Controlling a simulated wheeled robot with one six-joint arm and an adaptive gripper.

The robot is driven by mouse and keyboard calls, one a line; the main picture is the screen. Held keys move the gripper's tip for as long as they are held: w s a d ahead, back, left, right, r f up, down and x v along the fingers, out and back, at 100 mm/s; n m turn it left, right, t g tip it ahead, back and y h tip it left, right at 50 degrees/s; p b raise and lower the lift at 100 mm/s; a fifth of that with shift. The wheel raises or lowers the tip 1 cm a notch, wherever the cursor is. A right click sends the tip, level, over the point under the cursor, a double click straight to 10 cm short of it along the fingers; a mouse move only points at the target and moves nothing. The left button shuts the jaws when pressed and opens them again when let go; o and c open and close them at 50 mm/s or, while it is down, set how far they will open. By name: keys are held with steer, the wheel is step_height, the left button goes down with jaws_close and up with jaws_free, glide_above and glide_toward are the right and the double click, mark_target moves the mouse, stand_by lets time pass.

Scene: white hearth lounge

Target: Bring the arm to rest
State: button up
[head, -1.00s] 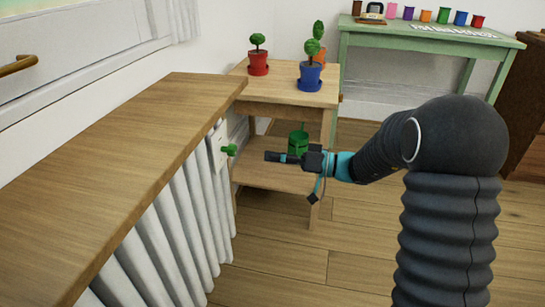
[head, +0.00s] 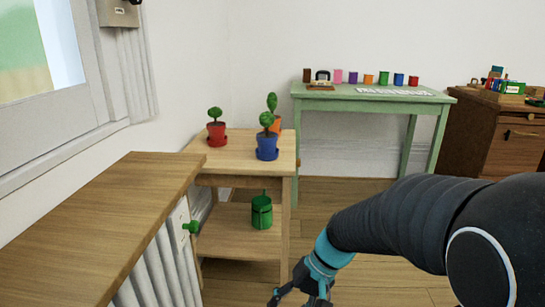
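My arm enters from the right of the head view and reaches down to the bottom edge. My gripper (head: 297,298) is at the bottom, in front of the small wooden side table (head: 287,215), with two dark fingers spread apart. The lower part of the gripper is cut off by the picture edge. I see nothing held between the fingers.
The side table carries potted plants in red (head: 216,132), blue (head: 266,145) and orange pots; a green can (head: 262,212) stands on its lower shelf. A wooden-topped radiator (head: 110,225) is at left. A green table (head: 370,103) and brown cabinet (head: 510,140) stand behind.

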steer(key=s+d+r+t+h+p, duration=0.3)
steer(key=s+d+r, duration=0.2)
steer(key=r, duration=0.4)
steer(key=s+d+r+t+h+p, duration=0.3)
steer(key=s+d+r, duration=0.3)
steer(key=r, duration=0.4)
steer(key=shift+s+d+r+t+p, duration=0.15)
steer(key=shift+d+t+p, duration=0.45)
steer(key=shift+d+p, duration=0.15)
